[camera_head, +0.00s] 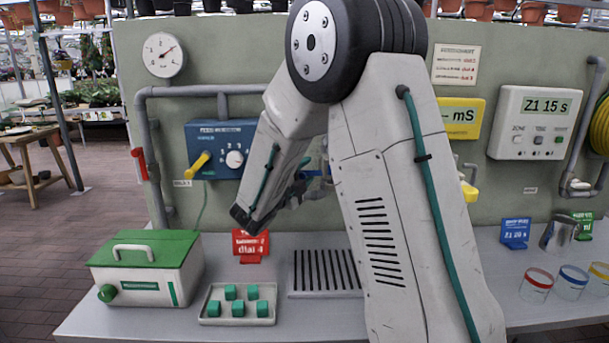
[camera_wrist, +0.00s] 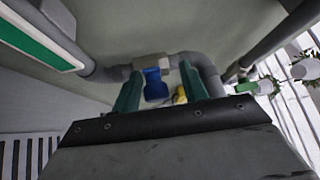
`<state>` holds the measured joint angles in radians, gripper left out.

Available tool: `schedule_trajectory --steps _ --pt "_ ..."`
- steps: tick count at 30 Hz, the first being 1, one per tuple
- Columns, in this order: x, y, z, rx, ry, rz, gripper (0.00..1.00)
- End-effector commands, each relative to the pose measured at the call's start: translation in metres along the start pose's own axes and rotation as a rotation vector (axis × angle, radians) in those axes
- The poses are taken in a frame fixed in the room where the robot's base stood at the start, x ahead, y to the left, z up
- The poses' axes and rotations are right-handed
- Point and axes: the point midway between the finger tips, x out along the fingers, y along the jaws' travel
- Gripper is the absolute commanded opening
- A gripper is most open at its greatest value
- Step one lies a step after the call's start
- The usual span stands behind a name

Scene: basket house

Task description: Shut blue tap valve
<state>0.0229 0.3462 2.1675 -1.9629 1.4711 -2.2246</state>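The blue tap valve (camera_wrist: 154,84) is a small blue handle on a light fitting of a grey pipe, in the middle of the wrist view. In the head view a bit of blue (camera_head: 311,173) shows behind my arm; most of the tap is hidden there. My gripper (camera_wrist: 160,92) has its two teal fingers apart, one on each side of the blue handle in the picture. The handle appears nearer the left finger. I cannot tell whether they touch or how deep the handle sits between them. In the head view my gripper (camera_head: 303,188) is partly hidden by my arm.
Grey pipe (camera_wrist: 205,68) bends down beside the right finger. A blue control box (camera_head: 222,148) with a yellow lever (camera_head: 198,165) is on the wall at left. A slotted drain grate (camera_head: 325,272), a tray of green cubes (camera_head: 215,308) and a green-lidded box (camera_head: 150,268) occupy the bench.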

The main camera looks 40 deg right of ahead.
Motion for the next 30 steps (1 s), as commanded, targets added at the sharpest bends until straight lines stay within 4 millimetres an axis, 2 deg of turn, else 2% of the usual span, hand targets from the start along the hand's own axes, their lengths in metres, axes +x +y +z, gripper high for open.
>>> schedule_trajectory --steps 4,7,18,23,30 --pt "-0.002 0.001 0.000 -0.002 -0.001 0.002 0.43" --pt "-0.010 0.001 0.001 -0.002 -0.003 0.002 0.43" --pt "-0.069 0.000 0.001 -0.001 -0.003 0.000 0.43" --pt "-0.078 0.000 0.000 0.000 -0.001 0.000 0.43" --pt "-0.079 0.000 0.000 0.000 0.000 0.000 0.43"
